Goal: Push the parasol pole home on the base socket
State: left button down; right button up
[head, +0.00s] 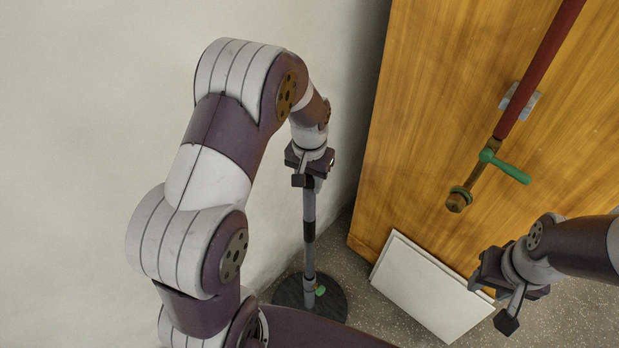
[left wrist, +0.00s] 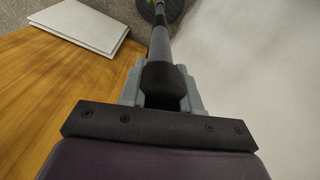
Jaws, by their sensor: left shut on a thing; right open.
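The parasol pole (head: 309,207) is a grey upright pole with a dark band midway. Its lower end meets the base socket (head: 310,284), which has a small green knob (head: 320,291), on a round dark base (head: 285,294). Whether the pole is fully seated cannot be told. My left gripper (head: 308,181) is shut on the pole near its top. In the left wrist view the pole (left wrist: 160,45) runs from between the fingers (left wrist: 161,90) to the base (left wrist: 170,10) at the top edge. My right gripper (head: 491,301) is open and empty at the lower right.
A large wooden panel (head: 430,120) stands right of the pole. In front of it hang a red pole (head: 540,65) and a green lever (head: 510,170). White boards (head: 430,285) lie near the base, between it and my right gripper. A pale wall (head: 80,130) is at the left.

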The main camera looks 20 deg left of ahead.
aim_at(309, 205)
pick_arm(q)
jog(key=shift+f+b, duration=3.25)
jog(key=shift+f, duration=2)
jog(key=c, duration=0.7)
grip_release()
